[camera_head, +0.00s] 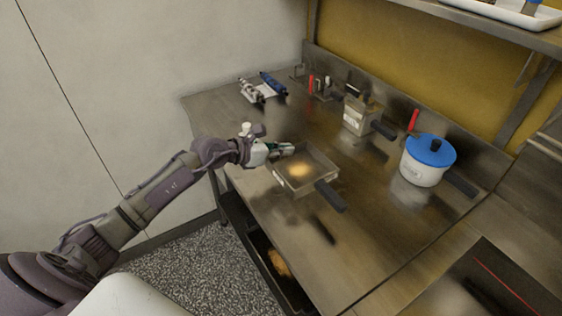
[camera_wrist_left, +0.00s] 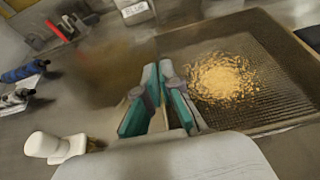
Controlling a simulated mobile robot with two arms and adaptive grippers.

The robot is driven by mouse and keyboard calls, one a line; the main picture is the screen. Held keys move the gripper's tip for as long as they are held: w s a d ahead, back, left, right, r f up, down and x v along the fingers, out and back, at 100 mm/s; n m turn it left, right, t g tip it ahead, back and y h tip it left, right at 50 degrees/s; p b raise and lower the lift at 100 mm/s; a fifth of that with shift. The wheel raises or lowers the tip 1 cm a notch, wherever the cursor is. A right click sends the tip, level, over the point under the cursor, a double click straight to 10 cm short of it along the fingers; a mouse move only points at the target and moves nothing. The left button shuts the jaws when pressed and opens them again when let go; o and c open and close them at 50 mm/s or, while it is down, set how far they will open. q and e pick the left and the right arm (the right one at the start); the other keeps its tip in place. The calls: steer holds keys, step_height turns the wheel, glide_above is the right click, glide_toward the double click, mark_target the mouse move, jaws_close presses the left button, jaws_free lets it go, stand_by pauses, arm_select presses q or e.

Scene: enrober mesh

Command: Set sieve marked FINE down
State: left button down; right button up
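A square, shallow metal sieve (camera_head: 322,166) with a mesh floor and a black handle is at the middle of the steel table in the head view. A golden-brown heap of crumbs lies on its mesh. A dark patch offset from the handle suggests the sieve is raised a little. My left gripper (camera_head: 281,150) is at its left wall. In the left wrist view, the gripper's teal-padded fingers (camera_wrist_left: 160,105) straddle the wall of the sieve (camera_wrist_left: 245,128) and appear shut on it. I cannot read any FINE mark. My right gripper is out of view.
A metal box with a white label (camera_head: 352,119) and a blue-lidded white pot (camera_head: 420,174) stand behind and to the right. Blue and silver tools (camera_head: 262,88) lie at the far left. The steel table (camera_head: 300,235) has free room in front of the sieve.

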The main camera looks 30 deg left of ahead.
mark_target(281, 161)
arm_select(q)
steer(key=shift+a+f, duration=0.5)
step_height(281, 161, down, 3)
steer(key=shift+f, duration=0.3)
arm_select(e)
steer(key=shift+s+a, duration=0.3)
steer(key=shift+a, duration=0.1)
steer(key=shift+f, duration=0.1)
arm_select(q)
steer(key=shift+f, duration=0.2)
steer(key=c, duration=1.3)
jaws_free()
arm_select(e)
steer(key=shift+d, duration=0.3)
